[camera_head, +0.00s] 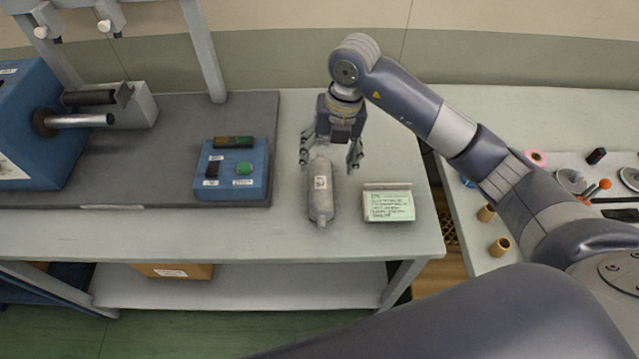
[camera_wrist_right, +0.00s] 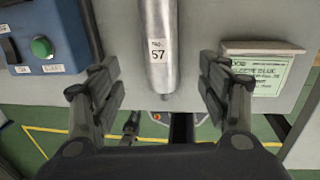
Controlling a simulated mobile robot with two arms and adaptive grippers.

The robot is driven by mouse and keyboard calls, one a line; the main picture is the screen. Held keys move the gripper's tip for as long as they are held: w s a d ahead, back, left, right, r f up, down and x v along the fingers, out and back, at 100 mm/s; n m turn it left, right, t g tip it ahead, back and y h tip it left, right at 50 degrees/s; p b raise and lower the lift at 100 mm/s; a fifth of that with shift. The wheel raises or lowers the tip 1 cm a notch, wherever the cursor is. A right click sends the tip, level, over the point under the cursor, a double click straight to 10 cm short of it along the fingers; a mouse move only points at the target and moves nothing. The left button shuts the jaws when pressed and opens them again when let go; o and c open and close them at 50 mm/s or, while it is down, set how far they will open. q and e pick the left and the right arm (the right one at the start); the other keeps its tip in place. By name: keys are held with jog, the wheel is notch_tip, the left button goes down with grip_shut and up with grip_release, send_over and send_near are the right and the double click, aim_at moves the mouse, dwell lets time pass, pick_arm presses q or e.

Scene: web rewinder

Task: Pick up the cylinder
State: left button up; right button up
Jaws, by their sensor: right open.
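The cylinder (camera_head: 320,195) is silvery grey with a small white label. It lies on the grey table between the blue control box and the green card, its narrow end toward the table's front edge. In the right wrist view the cylinder (camera_wrist_right: 159,35) shows the label number 57. My right gripper (camera_head: 331,165) is open above the far end of the cylinder. In the wrist view its fingers (camera_wrist_right: 162,85) stand apart on either side of the cylinder, with a gap on each side. My left gripper is not in view.
The blue control box (camera_head: 231,170) with a green button stands left of the cylinder. A green card on a holder (camera_head: 388,203) stands close on the right. A blue machine with a metal shaft (camera_head: 80,120) is at the left. A second table (camera_head: 500,110) with small parts is at the right.

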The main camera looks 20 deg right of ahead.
aim_at(322, 183)
jog(key=f, duration=0.4)
jog(key=shift+a+f+p, duration=0.3)
jog(key=shift+a+p, duration=0.05)
jog(key=f, duration=0.1)
jog(key=f+p, duration=0.1)
jog(key=f, duration=0.3)
jog(key=shift+w+a+p, duration=0.1)
jog(key=shift+a+p, duration=0.15)
jog(key=shift+p, duration=0.15)
jog(key=shift+f, duration=0.25)
jog(key=c, duration=1.6)
jog(key=shift+w+r, duration=0.1)
grip_shut()
